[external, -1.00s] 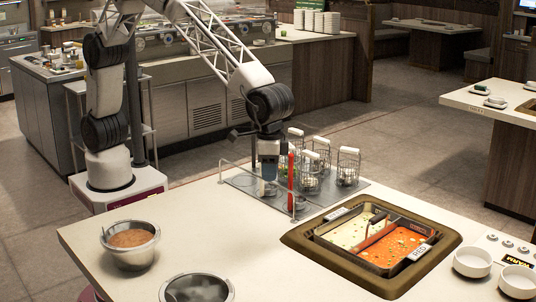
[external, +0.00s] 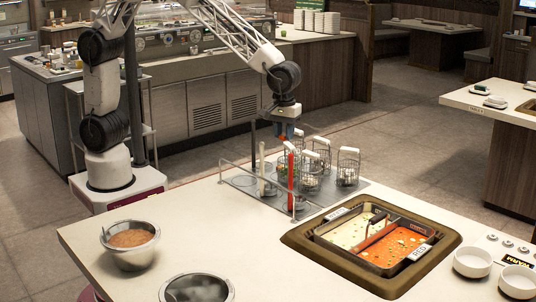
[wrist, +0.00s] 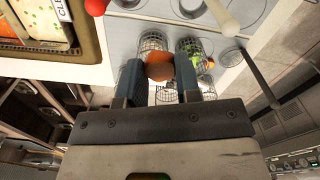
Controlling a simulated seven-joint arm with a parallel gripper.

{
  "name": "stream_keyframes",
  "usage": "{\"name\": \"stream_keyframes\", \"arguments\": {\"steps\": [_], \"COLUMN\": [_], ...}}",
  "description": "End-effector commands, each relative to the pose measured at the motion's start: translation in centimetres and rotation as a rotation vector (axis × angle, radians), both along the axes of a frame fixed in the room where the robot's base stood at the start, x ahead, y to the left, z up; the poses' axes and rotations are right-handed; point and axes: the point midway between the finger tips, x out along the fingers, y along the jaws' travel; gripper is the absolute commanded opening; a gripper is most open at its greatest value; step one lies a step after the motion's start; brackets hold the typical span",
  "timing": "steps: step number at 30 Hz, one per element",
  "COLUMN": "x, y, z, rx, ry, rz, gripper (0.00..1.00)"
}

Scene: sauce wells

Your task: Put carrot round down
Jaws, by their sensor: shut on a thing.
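The carrot round (wrist: 159,66) is an orange disc between my two fingers in the wrist view. My gripper (wrist: 158,74) is shut on it. In the external view my gripper (external: 290,133) hangs above the back of the grey rack, with a bit of the orange carrot round (external: 298,132) showing beside the fingers. The carrot round is off the counter, above or near the wire baskets (external: 311,175); the exact gap is unclear.
Several white-handled wire baskets, a red-handled utensil (external: 291,183) and a pale-handled one (external: 261,172) stand on the rack (external: 240,181). The divided pot (external: 348,206) is sunk in the counter at right. Metal bowls (external: 130,256) stand at front left; white bowls (external: 473,263) at right.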

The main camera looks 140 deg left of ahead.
Motion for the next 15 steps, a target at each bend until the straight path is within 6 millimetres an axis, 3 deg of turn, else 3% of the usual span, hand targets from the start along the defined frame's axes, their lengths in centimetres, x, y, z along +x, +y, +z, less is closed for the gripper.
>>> {"name": "stream_keyframes", "arguments": {"steps": [6, 15], "x": [-5.0, -11.8], "y": [3.8, 7.8], "z": [0.0, -0.3], "rx": [0.001, 0.000], "ry": [-0.002, 0.000], "rz": [0.254, 0.602], "gripper": [0.10, 0.10]}}
